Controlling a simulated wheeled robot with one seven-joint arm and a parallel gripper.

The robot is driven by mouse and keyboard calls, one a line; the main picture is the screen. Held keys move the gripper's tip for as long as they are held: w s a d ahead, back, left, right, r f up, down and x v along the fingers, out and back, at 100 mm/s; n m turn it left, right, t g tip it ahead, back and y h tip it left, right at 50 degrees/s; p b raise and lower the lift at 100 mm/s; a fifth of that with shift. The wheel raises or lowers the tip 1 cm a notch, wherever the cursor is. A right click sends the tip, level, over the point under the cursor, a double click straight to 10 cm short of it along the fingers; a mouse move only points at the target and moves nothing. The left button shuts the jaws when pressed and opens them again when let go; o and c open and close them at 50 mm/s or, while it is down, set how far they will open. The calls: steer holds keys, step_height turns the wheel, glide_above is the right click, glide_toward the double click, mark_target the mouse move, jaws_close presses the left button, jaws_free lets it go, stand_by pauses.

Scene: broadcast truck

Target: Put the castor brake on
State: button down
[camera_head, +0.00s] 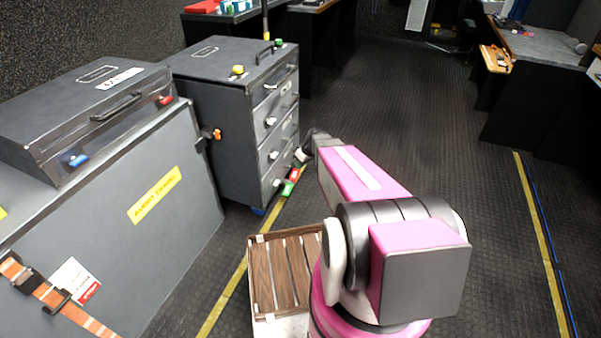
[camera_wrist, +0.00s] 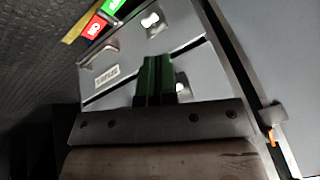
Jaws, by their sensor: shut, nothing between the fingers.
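The castor brake is a small pedal with a red part (camera_head: 295,174) and a green part (camera_head: 287,188), low at the front corner of the grey drawer cabinet (camera_head: 222,130). In the wrist view its red part (camera_wrist: 95,27), with a white symbol, and green part (camera_wrist: 113,5) show at the top left. I cannot tell the pedal's tilt. My gripper (camera_wrist: 156,62) is shut and empty, its green fingers in front of the cabinet's drawer fronts and apart from the pedal in the picture. In the head view my arm mostly hides it.
A large grey case (camera_head: 165,235) with an orange strap stands left of the cabinet. A slatted wooden crate (camera_head: 262,275) is on the floor close to my arm. Yellow tape (camera_head: 222,300) runs along the floor. The floor (camera_head: 420,120) to the right is clear.

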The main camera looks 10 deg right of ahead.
steer(key=w+d+f+n+t+y, duration=0.1)
steer(key=w+d+f+n+t, duration=0.1)
steer(key=w+d+f, duration=0.3)
steer(key=w+d+f+n+t+y, duration=0.1)
steer(key=w+d+f, duration=0.4)
steer(key=w+f, duration=0.7)
steer(key=w+n+t, duration=0.1)
steer(key=w+n, duration=0.1)
steer(key=shift+d+n+t, duration=0.15)
steer(key=shift+n+t, duration=0.15)
glide_above(297, 172)
steer(key=s+d, duration=0.2)
steer(key=s, duration=0.1)
step_height(297, 172, down, 6)
steer(key=f, duration=0.2)
steer(key=w+f, duration=0.1)
steer(key=shift+w+a+f, duration=0.1)
steer(key=shift+f, duration=0.75)
